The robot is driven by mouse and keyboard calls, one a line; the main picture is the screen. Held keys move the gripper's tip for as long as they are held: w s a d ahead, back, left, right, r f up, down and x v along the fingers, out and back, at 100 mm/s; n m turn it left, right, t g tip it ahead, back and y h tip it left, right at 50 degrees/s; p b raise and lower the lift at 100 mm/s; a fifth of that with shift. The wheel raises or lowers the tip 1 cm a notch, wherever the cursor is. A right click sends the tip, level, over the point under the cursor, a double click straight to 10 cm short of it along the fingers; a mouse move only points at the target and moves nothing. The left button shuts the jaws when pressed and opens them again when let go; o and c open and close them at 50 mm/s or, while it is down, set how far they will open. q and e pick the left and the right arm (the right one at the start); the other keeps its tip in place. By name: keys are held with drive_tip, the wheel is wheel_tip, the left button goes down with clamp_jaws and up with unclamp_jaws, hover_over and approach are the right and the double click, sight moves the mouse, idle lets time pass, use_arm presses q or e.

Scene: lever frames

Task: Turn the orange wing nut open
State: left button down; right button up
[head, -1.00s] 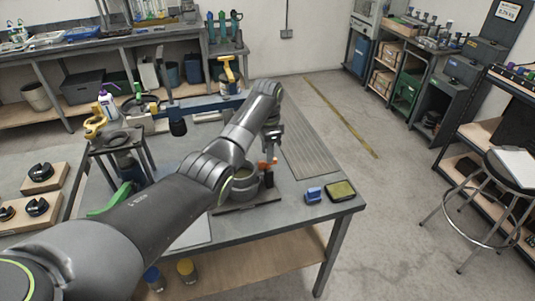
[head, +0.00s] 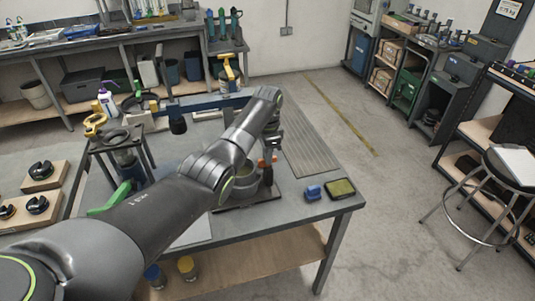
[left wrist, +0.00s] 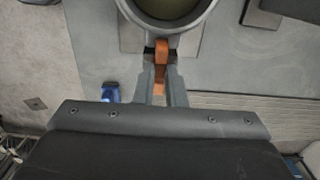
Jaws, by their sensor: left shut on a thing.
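The orange wing nut (left wrist: 161,47) sits at the near side of a round grey ring-shaped holder (left wrist: 207,8) in the left wrist view. My left gripper (left wrist: 160,72) is shut on the wing nut, with orange showing between and beyond its two fingers. In the head view a small part of the orange wing nut (head: 273,159) shows beside the grey holder (head: 246,184). My left gripper (head: 268,164) is at it, partly hidden by my own arm. My right gripper is not in view.
A blue block (head: 313,193) and a dark tray with a yellow-green pad (head: 341,188) lie at the table's right corner. A ribbed mat (head: 308,150) lies behind. A small stand (head: 115,140) and green-handled tool (head: 108,199) are at left.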

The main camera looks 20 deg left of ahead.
use_arm(q)
drive_tip(key=n+p, duration=0.2)
drive_tip(key=n, duration=0.1)
drive_tip(key=shift+r+n+p, duration=0.2)
drive_tip(key=shift+n+p, duration=0.1)
drive_tip(key=shift+p, duration=0.05)
drive_tip(key=n+p, duration=0.2)
drive_tip(key=n, duration=0.2)
drive_tip(key=shift+n, duration=0.3)
drive_tip(key=n+p, duration=0.1)
drive_tip(key=n, duration=0.8)
drive_tip(key=shift+w+n+p, duration=0.1)
drive_tip(key=shift+n+p, duration=0.2)
drive_tip(key=shift+n, duration=0.1)
drive_tip(key=c, duration=1.5)
unclamp_jaws()
drive_tip(key=shift+f, duration=0.15)
